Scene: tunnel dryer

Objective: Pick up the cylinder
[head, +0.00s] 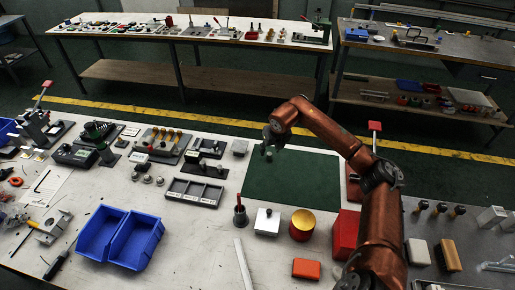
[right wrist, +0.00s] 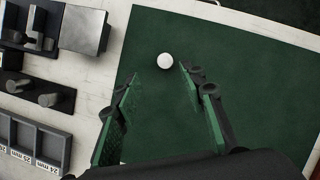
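The cylinder shows in the right wrist view as a small white round top (right wrist: 165,61) on the green mat (right wrist: 240,45). My right gripper (right wrist: 158,85) is open, with its two green-padded fingers apart and nothing between the pads. The cylinder is just beyond the fingertips, and no contact shows. In the head view my right gripper (head: 270,146) is over the left upper part of the green mat (head: 290,185), and a small pale piece, seemingly the cylinder (head: 269,157), shows just below it. My left gripper is not in view.
Left of the mat are a small grey block (head: 240,147) and a grey compartment tray (head: 194,192). In front are a gold-topped red pot (head: 302,224), a white-topped block (head: 267,221) and a blue double bin (head: 121,237). Most of the mat is bare.

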